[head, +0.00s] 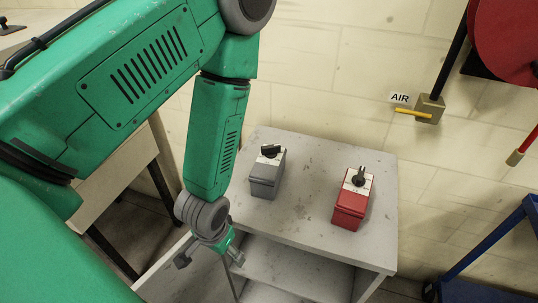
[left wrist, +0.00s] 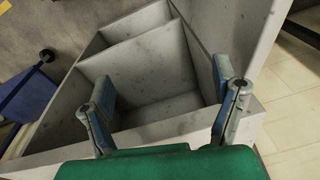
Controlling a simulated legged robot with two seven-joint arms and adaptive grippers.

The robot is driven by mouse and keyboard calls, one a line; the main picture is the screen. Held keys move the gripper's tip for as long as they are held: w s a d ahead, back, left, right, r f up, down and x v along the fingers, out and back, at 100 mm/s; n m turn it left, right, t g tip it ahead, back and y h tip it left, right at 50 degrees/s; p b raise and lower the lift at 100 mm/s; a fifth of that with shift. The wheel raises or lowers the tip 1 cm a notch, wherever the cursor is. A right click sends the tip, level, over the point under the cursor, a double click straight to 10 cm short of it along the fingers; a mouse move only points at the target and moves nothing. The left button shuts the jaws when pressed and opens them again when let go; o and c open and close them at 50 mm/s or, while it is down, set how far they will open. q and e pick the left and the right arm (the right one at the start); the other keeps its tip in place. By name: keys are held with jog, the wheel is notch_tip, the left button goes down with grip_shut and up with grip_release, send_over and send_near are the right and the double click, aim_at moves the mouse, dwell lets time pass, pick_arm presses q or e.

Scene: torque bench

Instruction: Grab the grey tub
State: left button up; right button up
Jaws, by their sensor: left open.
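The only grey object on the cabinet top is a small grey box (head: 264,182) with a light top plate and a black knob, and I see no open tub. It stands upright near the back left of the top. My left gripper (head: 211,258) is in front of the cabinet, lower and nearer than the box, not touching it. In the left wrist view my left gripper (left wrist: 167,98) has its fingers wide apart with nothing between them, facing the cabinet's open shelves. The grey box does not show there. My right gripper is in neither view.
A red box (head: 350,207) with a black knob stands right of the grey one, on the grey cabinet (head: 310,222). Bare top lies between them. A blue cart (head: 490,262) is at right. An air fitting (head: 429,107) and red reel (head: 508,38) are on the wall.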

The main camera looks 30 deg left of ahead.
pick_arm(q)
jog(key=shift+n+t+y, duration=0.3)
jog(key=shift+n+t, duration=0.3)
jog(key=shift+t, duration=0.2)
jog(key=w+r, duration=0.2)
jog(key=w, duration=0.1)
jog(key=w+r, duration=0.3)
jog(key=w, duration=0.1)
jog(key=w+r, duration=0.3)
jog(key=w, duration=0.1)
jog(key=shift+a+r, duration=0.2)
jog(key=shift+a, duration=0.15)
jog(key=n+t, duration=0.1)
send_near(268, 162)
jog(key=shift+s+f, duration=0.25)
jog(key=shift+f, duration=0.5)
jog(key=shift+w, duration=0.25)
jog(key=x, duration=0.7)
jog(key=shift+w+b, duration=0.3)
jog(key=shift+x, duration=0.9)
jog(key=x, duration=0.4)
jog(key=shift+w+a+p, duration=0.2)
jog(key=shift+p, duration=0.1)
jog(key=shift+s, duration=0.15)
jog(key=c, duration=1.3)
jog(key=shift+t, duration=0.3)
jog(key=shift+c, duration=0.2)
